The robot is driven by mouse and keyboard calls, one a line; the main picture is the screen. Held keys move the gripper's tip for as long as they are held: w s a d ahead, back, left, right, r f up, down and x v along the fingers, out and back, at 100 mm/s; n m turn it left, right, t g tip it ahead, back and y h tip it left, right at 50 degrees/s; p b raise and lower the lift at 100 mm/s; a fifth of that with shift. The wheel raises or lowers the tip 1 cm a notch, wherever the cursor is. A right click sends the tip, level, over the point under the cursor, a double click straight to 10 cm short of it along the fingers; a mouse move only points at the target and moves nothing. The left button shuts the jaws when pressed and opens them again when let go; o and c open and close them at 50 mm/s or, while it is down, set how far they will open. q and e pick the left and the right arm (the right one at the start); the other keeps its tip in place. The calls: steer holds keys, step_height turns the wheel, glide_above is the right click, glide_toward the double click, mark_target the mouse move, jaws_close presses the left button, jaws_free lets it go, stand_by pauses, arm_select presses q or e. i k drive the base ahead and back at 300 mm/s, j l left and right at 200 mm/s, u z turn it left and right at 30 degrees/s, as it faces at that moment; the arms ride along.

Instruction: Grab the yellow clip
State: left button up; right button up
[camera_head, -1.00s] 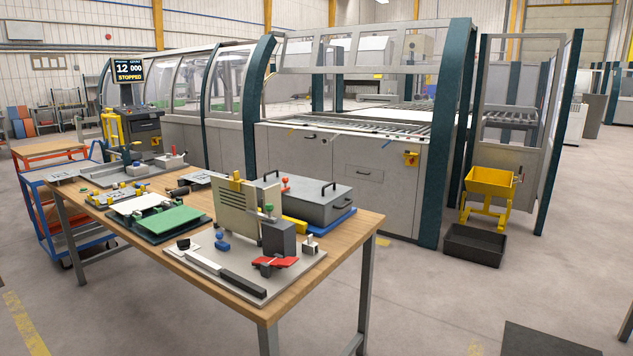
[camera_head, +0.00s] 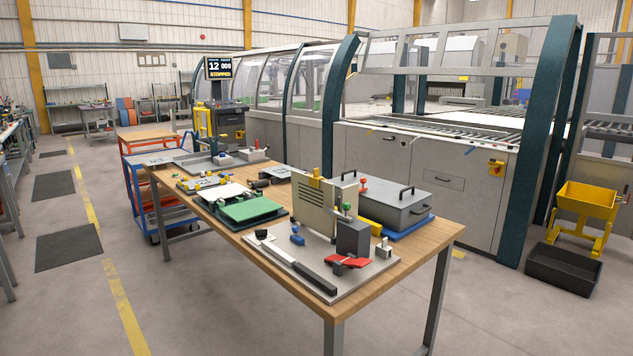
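A yellow clip (camera_head: 316,176) appears to sit on the top edge of an upright beige panel (camera_head: 318,209) on the wooden workbench (camera_head: 422,247). Which of these counts as the clip is not certain at this size. Neither of my grippers is in view.
A grey lidded box (camera_head: 402,207) stands on the bench behind the panel. A grey base plate with a red part (camera_head: 348,262) is at the near end. The panel bender (camera_head: 440,180) stands behind. Floor (camera_head: 200,300) left of the bench is open.

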mark_target(314, 179)
steer(key=i+l, duration=0.15)
steer(key=l, duration=0.25)
steer(key=i+l, duration=0.2)
steer(key=l, duration=0.15)
steer(key=i+l, duration=0.15)
steer(key=l, duration=0.25)
steer(key=i+l, duration=0.15)
steer(key=l, duration=0.25)
steer(key=i+l, duration=0.15)
steer(key=l, duration=0.25)
